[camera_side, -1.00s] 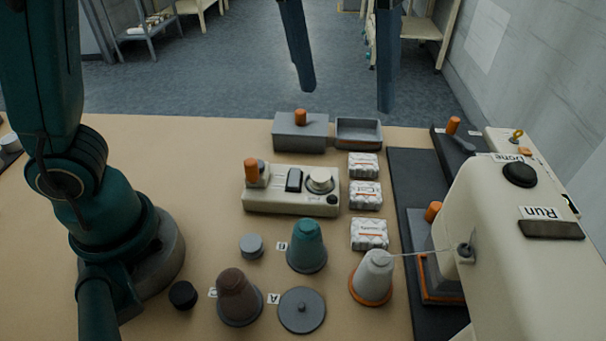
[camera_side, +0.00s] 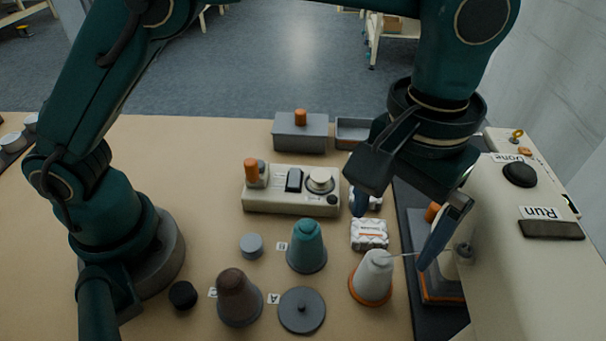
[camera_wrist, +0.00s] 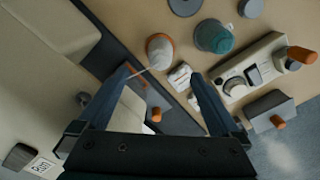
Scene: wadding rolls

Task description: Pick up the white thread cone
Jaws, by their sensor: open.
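The white thread cone (camera_side: 374,276) stands upright on an orange base at the right of the table in the side view. A thin thread runs from its top to the cream machine on its right. It also shows in the wrist view (camera_wrist: 159,50), beyond my fingertips. My gripper (camera_side: 390,225) is open and empty, with its fingers pointing down, above and behind the cone and apart from it. In the wrist view my gripper (camera_wrist: 160,75) shows one finger on each side, with the cone ahead between the finger lines.
A teal cone (camera_side: 306,247) and a brown cone (camera_side: 238,297) stand to the left. A grey disc (camera_side: 302,310) lies in front. Wrapped white packs (camera_side: 369,234) lie behind the white cone. The cream machine (camera_side: 530,240) rises close on the right. A control box (camera_side: 290,203) stands further back.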

